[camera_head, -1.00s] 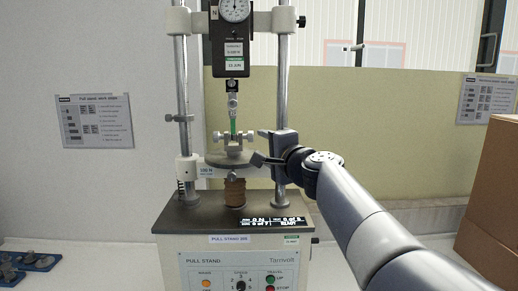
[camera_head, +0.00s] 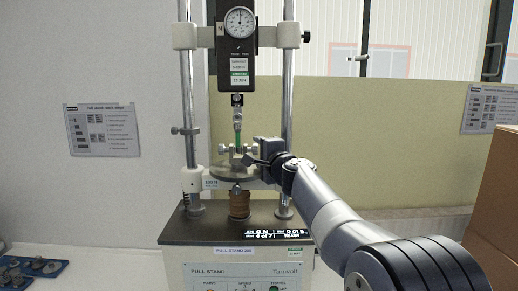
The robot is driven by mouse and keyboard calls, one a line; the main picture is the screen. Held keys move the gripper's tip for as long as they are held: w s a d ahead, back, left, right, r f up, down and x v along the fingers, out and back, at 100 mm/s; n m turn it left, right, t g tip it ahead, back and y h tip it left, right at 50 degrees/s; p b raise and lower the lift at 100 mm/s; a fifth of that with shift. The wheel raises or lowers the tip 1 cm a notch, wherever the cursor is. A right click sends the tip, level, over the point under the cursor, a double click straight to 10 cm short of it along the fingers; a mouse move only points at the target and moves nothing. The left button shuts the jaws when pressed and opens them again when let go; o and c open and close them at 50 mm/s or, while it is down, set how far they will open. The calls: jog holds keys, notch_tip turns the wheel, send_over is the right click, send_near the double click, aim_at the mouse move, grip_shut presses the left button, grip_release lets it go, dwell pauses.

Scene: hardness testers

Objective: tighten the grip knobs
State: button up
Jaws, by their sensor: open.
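The pull stand's small vise-like grip (camera_head: 238,157) sits on the round plate (camera_head: 234,174) below the force gauge. A green specimen (camera_head: 239,140) rises from it to the upper hook. Its left grip knob (camera_head: 224,149) is in clear view on the left side. The right grip knob (camera_head: 252,149) is beside my gripper's fingers and partly hidden by them. My gripper (camera_head: 256,151) is open, coming in from the right, its fingertips at the right knob. I cannot tell whether they touch it.
The dial gauge (camera_head: 238,22) hangs above between two steel columns (camera_head: 288,110). The stand base (camera_head: 212,231) has a lit display. Cardboard boxes (camera_head: 493,190) stand at the right. Blue trays with metal parts (camera_head: 35,268) lie at the lower left.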

jog(key=shift+w+a, duration=0.1)
jog(key=shift+w, duration=0.1)
jog(key=shift+c, duration=0.5)
jog(key=c, duration=0.9)
jog(key=shift+r+p, duration=0.1)
jog(key=shift+p, duration=0.35)
